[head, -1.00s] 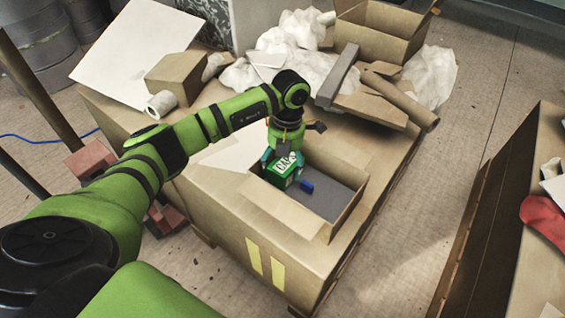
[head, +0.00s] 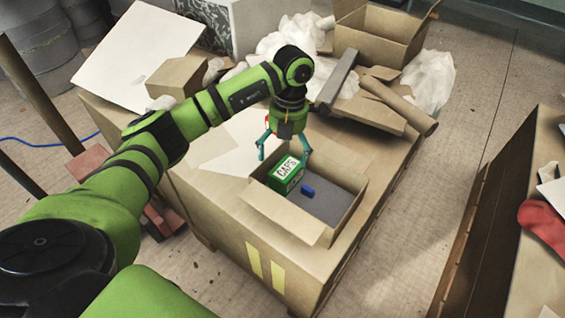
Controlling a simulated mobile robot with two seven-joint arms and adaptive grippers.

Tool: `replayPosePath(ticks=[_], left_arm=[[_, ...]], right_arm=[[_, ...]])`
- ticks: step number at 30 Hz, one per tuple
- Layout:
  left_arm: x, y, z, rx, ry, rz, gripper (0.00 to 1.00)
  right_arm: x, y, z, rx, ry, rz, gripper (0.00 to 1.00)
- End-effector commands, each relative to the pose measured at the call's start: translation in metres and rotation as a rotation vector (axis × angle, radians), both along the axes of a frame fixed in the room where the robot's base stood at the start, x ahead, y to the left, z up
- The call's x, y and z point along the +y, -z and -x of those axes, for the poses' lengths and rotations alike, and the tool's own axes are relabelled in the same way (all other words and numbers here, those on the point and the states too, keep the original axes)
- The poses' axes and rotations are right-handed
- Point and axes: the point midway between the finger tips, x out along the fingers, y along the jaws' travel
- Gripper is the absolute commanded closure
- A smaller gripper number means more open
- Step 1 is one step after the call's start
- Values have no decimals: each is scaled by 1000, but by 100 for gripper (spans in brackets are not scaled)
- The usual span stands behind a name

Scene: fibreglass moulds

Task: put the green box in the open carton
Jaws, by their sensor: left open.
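The green box (head: 286,176), with a white label reading "CAPS", stands inside the open carton (head: 344,212), towards its left end. A small blue block (head: 308,191) lies on the carton's grey floor to the right of it. My left gripper (head: 283,157) is open above the green box, its teal fingers spread apart and empty. The fingers appear clear of the box. My right gripper is not in view.
The open carton is set in the top of a large cardboard-covered stand (head: 215,205). Behind it lie a cardboard tube (head: 400,104), crumpled white sheeting (head: 430,80) and another open box (head: 376,38). A red item (head: 541,222) lies at the right edge.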

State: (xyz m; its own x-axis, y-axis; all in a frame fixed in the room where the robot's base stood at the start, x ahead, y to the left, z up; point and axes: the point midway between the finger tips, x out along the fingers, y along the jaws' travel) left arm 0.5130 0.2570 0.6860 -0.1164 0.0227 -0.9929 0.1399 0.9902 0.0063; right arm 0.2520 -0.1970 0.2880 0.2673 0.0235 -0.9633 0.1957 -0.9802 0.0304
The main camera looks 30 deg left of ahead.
Motion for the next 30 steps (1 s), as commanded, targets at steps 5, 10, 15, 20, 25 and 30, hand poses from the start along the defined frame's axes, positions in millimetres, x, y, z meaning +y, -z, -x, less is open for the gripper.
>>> replayPosePath(ticks=[5,10,15,20,25,30], left_arm=[[-1,-38,-5,-3,0,0,1],[-1,-56,-7,0,0,1,1],[-2,-62,-7,2,0,0,1],[-2,-61,-7,2,0,1,1],[-2,-61,-7,1,0,1,1],[-2,-65,-7,1,0,1,1]], right_arm=[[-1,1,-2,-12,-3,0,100],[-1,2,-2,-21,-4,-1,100],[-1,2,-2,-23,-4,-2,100],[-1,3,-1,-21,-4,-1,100],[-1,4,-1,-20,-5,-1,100],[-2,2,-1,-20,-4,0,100]])
